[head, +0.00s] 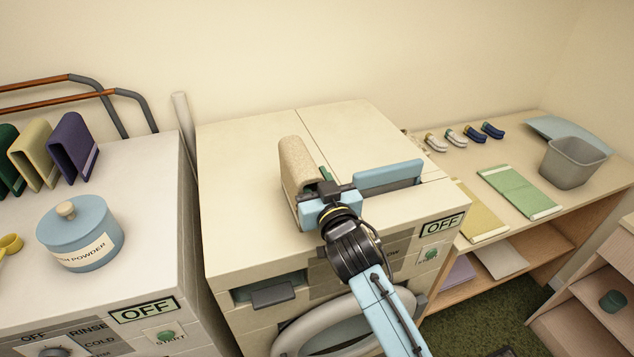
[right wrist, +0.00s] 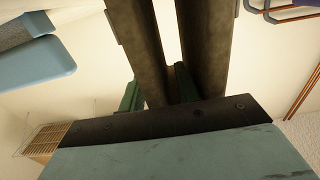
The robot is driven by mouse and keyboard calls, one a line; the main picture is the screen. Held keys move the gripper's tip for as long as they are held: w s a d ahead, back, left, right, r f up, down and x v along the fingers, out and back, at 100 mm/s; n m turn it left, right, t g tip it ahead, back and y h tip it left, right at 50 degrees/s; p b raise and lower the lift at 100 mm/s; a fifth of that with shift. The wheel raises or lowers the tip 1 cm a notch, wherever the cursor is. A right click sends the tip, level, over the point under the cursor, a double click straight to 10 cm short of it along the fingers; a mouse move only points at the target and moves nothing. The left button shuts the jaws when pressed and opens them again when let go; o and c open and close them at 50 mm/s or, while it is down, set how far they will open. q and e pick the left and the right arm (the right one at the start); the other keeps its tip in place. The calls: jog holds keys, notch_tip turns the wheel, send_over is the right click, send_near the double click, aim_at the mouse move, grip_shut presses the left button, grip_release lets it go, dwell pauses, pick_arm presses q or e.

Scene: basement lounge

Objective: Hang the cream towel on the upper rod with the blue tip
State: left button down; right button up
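The cream towel (head: 297,165) is folded over in an upside-down U above the top of the middle machine. My right gripper (head: 326,178) is at the towel's right side, with a green finger against it. In the right wrist view, green fingers (right wrist: 158,90) sit on both sides of one dark, shaded flap, which looks like the towel (right wrist: 138,50). The gripper looks shut on that flap. A rack with two brown rods (head: 45,103) on grey frames stands at the far left; rods also show in the right wrist view (right wrist: 302,95). No blue tip is visible. My left gripper is out of view.
Green, yellow (head: 36,155) and purple (head: 74,147) folded towels stand on the left machine (head: 150,215), behind a blue powder pot (head: 80,235). The right table (head: 515,150) holds rolled socks, flat cloths and a grey bin (head: 573,163). The middle machine's rear top is clear.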

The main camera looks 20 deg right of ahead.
jog(key=shift+s+r, duration=0.15)
jog(key=s+b, duration=0.1)
jog(key=s, duration=1)
jog(key=shift+s+d, duration=0.2)
jog(key=shift+s, duration=0.2)
